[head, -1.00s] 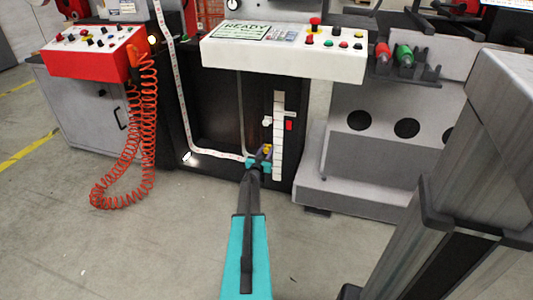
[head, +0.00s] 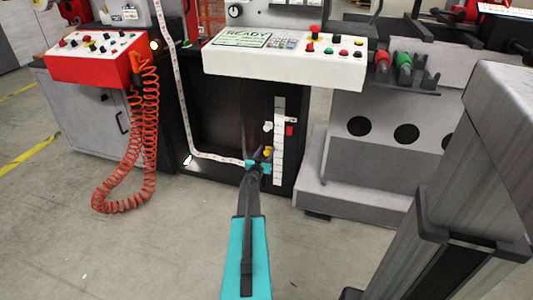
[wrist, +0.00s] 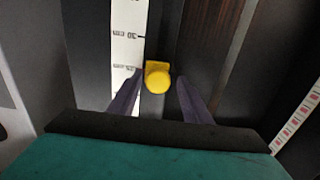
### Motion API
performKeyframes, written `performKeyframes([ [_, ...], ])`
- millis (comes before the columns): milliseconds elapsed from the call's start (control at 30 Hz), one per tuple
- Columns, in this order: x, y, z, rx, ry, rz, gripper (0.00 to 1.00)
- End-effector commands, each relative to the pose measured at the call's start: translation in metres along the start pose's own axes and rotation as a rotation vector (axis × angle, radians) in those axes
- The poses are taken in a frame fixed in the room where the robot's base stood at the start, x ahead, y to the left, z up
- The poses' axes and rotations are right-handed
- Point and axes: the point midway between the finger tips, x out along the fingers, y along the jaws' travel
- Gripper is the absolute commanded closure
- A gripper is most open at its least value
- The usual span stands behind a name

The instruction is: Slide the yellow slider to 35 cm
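The yellow slider (wrist: 157,77) is a small rounded knob beside the white vertical scale (wrist: 124,45). In the wrist view it sits a little below the printed 30 cm mark; its exact reading is unclear. My gripper (wrist: 161,88) is open, with one dark finger on each side of the slider and a visible gap on the right. The left finger overlaps the scale and is close to the slider; contact cannot be told. In the head view the slider (head: 267,151) shows at the tips of my gripper (head: 259,158), left of the scale (head: 279,150).
A white control panel (head: 285,66) juts out above the slider area. A red marker (head: 290,130) sits right of the scale and a white knob (head: 267,127) left of it. A white label web (head: 215,157) runs to the left. Open floor lies in front.

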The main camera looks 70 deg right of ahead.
Motion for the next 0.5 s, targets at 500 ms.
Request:
performKeyframes([
  [500, -0.024, 0.003, 0.000, 0.001, -0.001, 0.004, 0.56],
])
